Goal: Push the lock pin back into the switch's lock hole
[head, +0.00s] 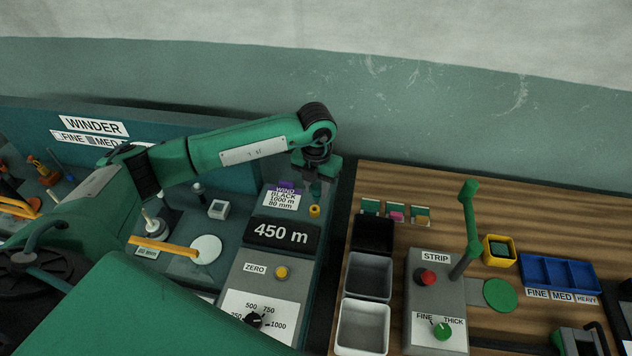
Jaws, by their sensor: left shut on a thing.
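My left gripper (316,178) hangs from the green arm at the right end of the winder panel, pointing down. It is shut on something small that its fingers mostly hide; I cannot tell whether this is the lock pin. A small yellow knob-like piece (315,210) shows just below it, and I cannot tell whether they touch. A black dial switch (254,320) with numbers around it is on the winder panel, and a green knob switch (441,331) marked FINE and THICK is on the grey strip box. I cannot make out a lock hole. My right gripper is not in view.
Left of the gripper is a purple-topped label card (283,197), above the 450 m display (282,235). To the right, on the wooden table (590,210), stand bins (363,327), the strip box (425,265) with an upright green lever (470,220), and a blue tray (557,258).

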